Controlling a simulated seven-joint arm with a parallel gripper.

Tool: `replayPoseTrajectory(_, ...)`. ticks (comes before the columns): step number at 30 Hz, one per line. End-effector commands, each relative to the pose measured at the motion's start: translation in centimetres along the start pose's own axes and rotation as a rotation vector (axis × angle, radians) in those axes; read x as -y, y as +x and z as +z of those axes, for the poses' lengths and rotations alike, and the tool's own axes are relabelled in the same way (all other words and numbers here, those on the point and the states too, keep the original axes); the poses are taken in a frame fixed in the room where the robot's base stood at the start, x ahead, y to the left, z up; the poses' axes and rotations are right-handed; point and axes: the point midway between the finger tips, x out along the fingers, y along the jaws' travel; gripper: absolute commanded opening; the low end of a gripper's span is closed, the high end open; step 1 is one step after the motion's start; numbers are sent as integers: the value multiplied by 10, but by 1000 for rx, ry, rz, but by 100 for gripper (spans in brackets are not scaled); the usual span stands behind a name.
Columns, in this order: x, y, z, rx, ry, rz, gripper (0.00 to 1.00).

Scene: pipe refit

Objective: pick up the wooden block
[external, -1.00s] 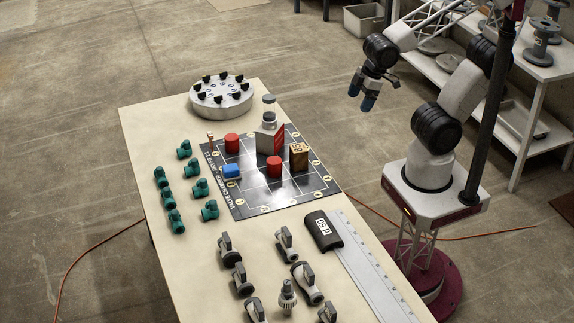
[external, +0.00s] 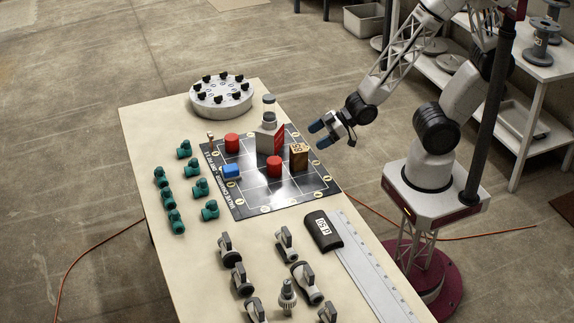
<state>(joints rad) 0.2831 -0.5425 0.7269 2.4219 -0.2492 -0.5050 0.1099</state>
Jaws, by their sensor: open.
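The wooden block (external: 299,156) is brown with dark printed marks. It stands upright on the right part of the black gridded board (external: 265,202) on the table. My gripper (external: 318,134) is open, with blue fingertips pointing left. In the picture it is just above and to the right of the block, apart from it. Nothing shows between its fingers.
Green fittings (external: 200,188) lie left; valves (external: 285,244) and a ruler (external: 365,265) lie in front. A round grey carousel (external: 222,98) stands behind.

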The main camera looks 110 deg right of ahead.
Motion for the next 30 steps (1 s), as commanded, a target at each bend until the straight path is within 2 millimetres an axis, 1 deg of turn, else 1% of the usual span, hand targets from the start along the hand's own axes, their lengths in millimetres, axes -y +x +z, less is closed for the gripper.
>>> replayPoseTrajectory(1,-2,4,9,-25,5,-2,88)
replayPoseTrajectory(3,-4,7,16,-62,11,-9,88)
replayPoseTrajectory(9,-6,11,28,-132,22,-21,88)
replayPoseTrajectory(23,-6,12,29,-148,24,-24,88)
replayPoseTrajectory(30,-6,24,28,-146,23,-25,88)
